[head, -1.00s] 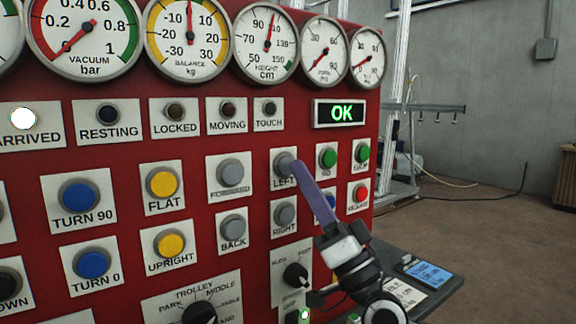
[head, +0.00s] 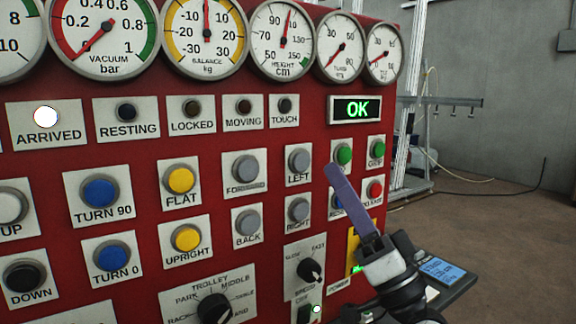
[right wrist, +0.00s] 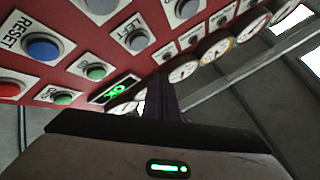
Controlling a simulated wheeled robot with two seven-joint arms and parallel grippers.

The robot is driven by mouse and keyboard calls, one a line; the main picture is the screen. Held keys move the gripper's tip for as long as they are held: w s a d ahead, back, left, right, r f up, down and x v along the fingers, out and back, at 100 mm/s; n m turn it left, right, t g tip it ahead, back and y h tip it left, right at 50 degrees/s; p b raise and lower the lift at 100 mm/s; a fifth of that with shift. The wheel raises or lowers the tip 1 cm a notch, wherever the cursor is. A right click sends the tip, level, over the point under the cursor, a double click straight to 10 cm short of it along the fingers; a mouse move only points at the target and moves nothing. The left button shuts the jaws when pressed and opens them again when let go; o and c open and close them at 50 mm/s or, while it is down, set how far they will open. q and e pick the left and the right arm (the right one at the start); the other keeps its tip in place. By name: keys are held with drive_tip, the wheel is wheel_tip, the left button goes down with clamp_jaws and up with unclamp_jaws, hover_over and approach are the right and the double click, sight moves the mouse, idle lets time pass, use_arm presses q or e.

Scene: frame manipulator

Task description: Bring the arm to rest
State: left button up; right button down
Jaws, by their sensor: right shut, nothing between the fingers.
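My right gripper (head: 334,172) is in front of the right part of the red control panel (head: 215,140). Its purple fingers are together and hold nothing. In the head view its tip overlaps the panel just right of the LEFT button (head: 299,161), below a green button (head: 342,155); I cannot tell whether it touches. The RESTING lamp (head: 127,111) is dark and the ARRIVED lamp (head: 46,117) is lit white. The display (head: 357,109) reads OK in green. In the right wrist view the shut fingers (right wrist: 161,85) point toward the gauges. My left gripper is not in view.
Gauges such as the height gauge (head: 283,40) line the panel's top. A rotary trolley knob (head: 214,308) and a speed knob (head: 309,271) sit low on it. A dark shelf with a blue-screened device (head: 440,270) juts out at right. Open floor lies beyond.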

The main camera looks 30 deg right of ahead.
drive_tip(key=s+a+f+n+g+y, duration=0.1)
drive_tip(key=a+f+n+g, duration=0.45)
drive_tip(key=f, duration=0.95)
drive_tip(key=s+a+f+n+g+y, duration=0.1)
drive_tip(key=a+f+n+g, duration=0.2)
drive_tip(key=a+f+g, duration=0.85)
drive_tip(key=s+d+f+m+g+h, duration=0.1)
drive_tip(key=s+d+f+g+h, duration=0.25)
drive_tip(key=s+f, duration=0.7)
drive_tip(key=s+d+f+g+h, duration=0.3)
drive_tip(key=s+d+f, duration=0.2)
drive_tip(key=s+f, duration=0.55)
drive_tip(key=w+a+f+t+y, duration=0.1)
drive_tip(key=w+a+f+t, duration=0.1)
drive_tip(key=f, duration=0.4)
drive_tip(key=w+a+f+t+y, duration=0.1)
drive_tip(key=w+a+f+t, duration=0.2)
drive_tip(key=f, duration=0.3)
drive_tip(key=shift+w+a, duration=0.15)
drive_tip(key=shift+a, duration=0.35)
